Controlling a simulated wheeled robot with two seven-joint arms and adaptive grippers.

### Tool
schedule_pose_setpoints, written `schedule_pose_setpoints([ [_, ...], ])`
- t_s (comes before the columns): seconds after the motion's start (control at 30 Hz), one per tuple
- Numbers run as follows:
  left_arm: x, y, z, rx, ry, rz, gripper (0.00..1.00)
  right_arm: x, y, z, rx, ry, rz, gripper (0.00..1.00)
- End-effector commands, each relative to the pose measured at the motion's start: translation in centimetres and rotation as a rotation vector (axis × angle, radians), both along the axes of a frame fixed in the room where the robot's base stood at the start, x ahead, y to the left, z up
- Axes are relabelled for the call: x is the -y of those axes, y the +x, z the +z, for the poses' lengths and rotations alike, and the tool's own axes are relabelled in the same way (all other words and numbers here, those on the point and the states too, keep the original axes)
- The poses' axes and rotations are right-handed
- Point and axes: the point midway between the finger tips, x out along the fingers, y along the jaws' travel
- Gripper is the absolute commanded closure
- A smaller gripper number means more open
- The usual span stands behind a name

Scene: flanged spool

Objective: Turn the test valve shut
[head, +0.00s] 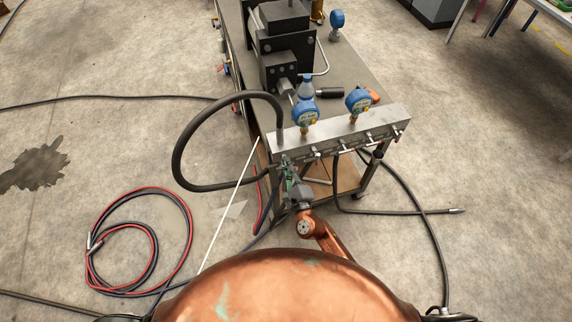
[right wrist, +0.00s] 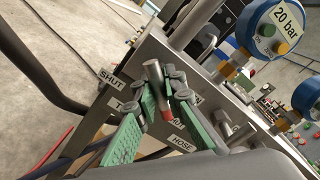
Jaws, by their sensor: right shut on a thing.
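A steel valve manifold (head: 340,127) stands at the front end of the bench, with several lever handles along its front. My right gripper (head: 288,170) is at the manifold's left end. In the right wrist view its green-padded fingers (right wrist: 160,105) are closed around a grey lever handle with a red end (right wrist: 155,75), the test valve's by its place. A "SHUT" label (right wrist: 110,79) is left of the fingers, and a label starting with "T" is partly hidden below it. The lever's pivot is hidden behind the fingers. My left gripper is not in view.
Two blue gauges (head: 305,112) stand on top of the manifold; one reads "20 bar" (right wrist: 288,15) in the wrist view. A thick black hose (head: 176,150) loops out left from the manifold. Coiled red and black hoses (head: 92,245) lie on the floor. A thin white rod (head: 230,205) leans nearby.

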Motion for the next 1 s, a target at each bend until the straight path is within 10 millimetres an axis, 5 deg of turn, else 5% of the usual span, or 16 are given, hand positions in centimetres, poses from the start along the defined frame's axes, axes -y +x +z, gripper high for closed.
schedule_pose_setpoints([
  [1.0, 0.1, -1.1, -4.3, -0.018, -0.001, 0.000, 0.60, -0.2, -0.2, -0.4, -0.277, 0.831, 0.005, 1.00],
])
